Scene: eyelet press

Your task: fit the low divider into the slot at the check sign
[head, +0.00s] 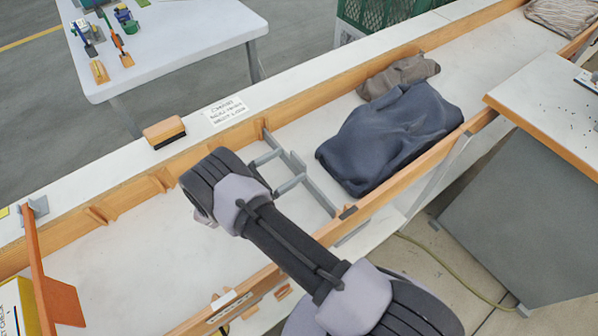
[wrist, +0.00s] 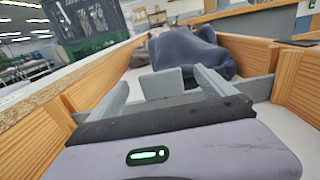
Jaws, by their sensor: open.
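The low divider (head: 319,196) is a thin grey plate. It spans the wooden-sided trough crosswise, just in front of the dark cloth bundle. In the wrist view its raised tab (wrist: 160,83) stands between my two grey fingers. My gripper (head: 289,167) is open, with one finger on each side of the tab; I cannot tell if they touch it. My arm hides part of the trough. The wrist view shows the gripper (wrist: 158,95) low between the wooden walls. A yellow and white sign (head: 14,305) with partly cut-off "CHECK" lettering is at the lower left.
A dark blue cloth bundle (head: 390,135) and a grey-brown cloth (head: 400,75) lie beyond the divider. An orange plate (head: 40,270) stands at the trough's left. Wooden cleats (head: 97,215) line the far wall. A brush (head: 165,132) rests on the ledge. The trough floor left of my arm is clear.

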